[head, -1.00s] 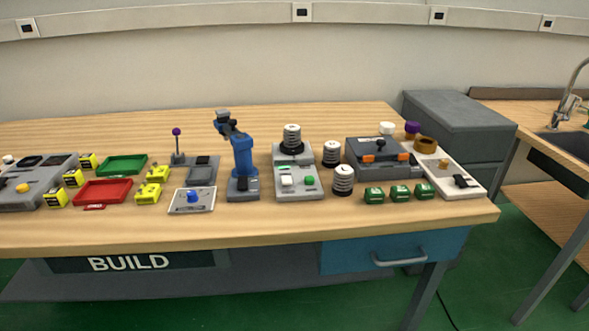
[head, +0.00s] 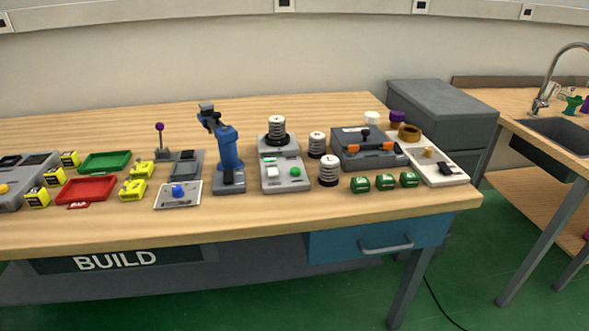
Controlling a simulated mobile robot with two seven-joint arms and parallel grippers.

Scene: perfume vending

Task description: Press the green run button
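A round green button (head: 295,171) sits on the sloped front of a grey machine (head: 283,186) near the middle of the wooden workbench. A stack of silver and black discs (head: 277,130) stands on the back of this machine. Neither of my grippers shows in the head view.
A blue press-like device (head: 229,155) stands left of the machine. Silver ribbed cylinders (head: 328,171) stand just right of it, before a dark grey case (head: 368,157). Green blocks (head: 386,182) sit near the front edge. Red (head: 86,190) and green (head: 105,162) trays lie left.

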